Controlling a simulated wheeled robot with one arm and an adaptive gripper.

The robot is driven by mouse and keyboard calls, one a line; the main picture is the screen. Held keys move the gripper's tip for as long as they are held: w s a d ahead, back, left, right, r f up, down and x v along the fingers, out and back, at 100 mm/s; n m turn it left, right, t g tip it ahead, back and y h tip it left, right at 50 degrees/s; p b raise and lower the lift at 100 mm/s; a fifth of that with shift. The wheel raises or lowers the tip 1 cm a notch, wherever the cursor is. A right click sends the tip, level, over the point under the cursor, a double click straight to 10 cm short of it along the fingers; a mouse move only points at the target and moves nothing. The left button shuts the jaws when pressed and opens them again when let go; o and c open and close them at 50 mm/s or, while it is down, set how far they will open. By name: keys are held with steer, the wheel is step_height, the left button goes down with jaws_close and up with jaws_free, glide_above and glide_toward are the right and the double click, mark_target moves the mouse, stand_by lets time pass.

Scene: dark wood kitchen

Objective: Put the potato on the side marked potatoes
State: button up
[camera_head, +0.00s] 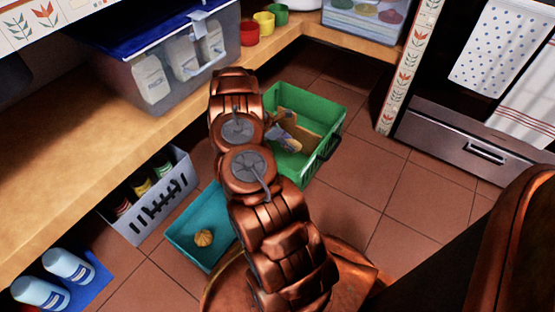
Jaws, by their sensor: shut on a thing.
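A green crate (328,103) stands on the floor, right of my copper arm. A brown cardboard-like piece (305,139) with darker bluish and yellowish patches shows inside it. My arm covers the crate's left part, and I cannot read any marking for potatoes. My gripper is hidden behind my arm, so its fingers and anything in them are out of sight. No potato can be made out clearly. A small round orange-tan object (203,238) lies in a teal tray (185,222) left of my arm.
A grey slotted basket (160,205) with bottles stands by the counter (60,148). A clear blue-lidded bin (185,70) sits on the counter. Blue-white bottles (68,265) stand bottom left. An oven drawer (460,145) is at right. Tiled floor (365,180) right of the crate is clear.

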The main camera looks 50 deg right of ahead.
step_height(320, 180, down, 10)
steer(key=b, duration=0.3)
steer(key=shift+r, duration=0.25)
steer(key=o, duration=1.3)
steer(key=v, duration=1.2)
steer(key=shift+r, duration=0.15)
steer(key=shift+r, duration=0.1)
